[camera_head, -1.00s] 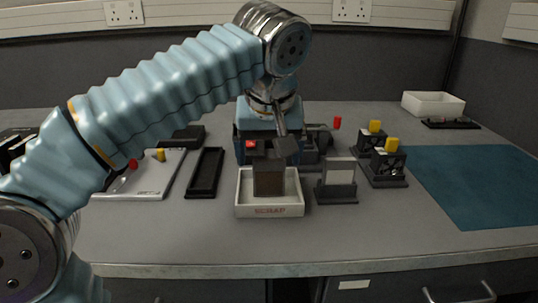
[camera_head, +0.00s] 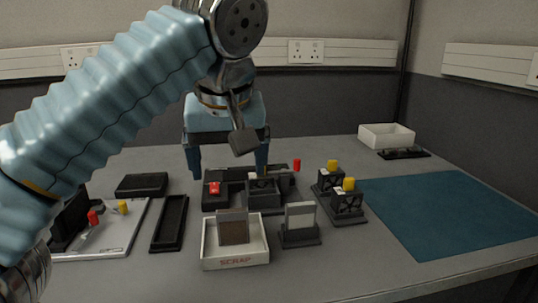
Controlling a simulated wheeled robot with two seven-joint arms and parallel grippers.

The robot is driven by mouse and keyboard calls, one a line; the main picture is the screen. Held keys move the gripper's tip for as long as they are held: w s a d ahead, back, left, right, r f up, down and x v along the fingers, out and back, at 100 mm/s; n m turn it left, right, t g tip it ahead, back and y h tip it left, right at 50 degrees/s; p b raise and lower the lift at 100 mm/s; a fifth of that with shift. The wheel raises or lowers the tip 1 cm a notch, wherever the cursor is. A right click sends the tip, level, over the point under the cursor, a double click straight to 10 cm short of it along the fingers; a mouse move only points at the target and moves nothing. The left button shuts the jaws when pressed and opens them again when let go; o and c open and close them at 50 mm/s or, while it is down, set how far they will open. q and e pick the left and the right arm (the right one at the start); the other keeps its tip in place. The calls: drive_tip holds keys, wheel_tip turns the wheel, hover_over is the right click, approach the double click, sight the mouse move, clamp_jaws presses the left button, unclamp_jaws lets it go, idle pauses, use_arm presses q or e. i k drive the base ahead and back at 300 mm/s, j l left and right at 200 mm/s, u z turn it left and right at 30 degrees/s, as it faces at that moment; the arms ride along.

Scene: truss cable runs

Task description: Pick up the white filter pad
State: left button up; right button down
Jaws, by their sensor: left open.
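The white filter pad (camera_head: 300,216) stands upright in a small black stand (camera_head: 300,238), just right of the scrap tray. My left gripper (camera_head: 228,160) is open and empty. It hangs in the air above and behind the scrap tray, up and to the left of the white pad, apart from it. A brown pad (camera_head: 233,229) stands in the white tray marked SCRAP (camera_head: 235,262). My right gripper is not in view.
A black fixture with a red button (camera_head: 214,188) stands behind the tray. Two black units with yellow knobs (camera_head: 348,185) stand right of the pad. A black narrow tray (camera_head: 170,222) lies left. The blue mat (camera_head: 440,215) is clear. A white bin (camera_head: 386,136) stands at the back.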

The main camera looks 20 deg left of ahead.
sight(301, 214)
drive_tip(key=k, duration=1)
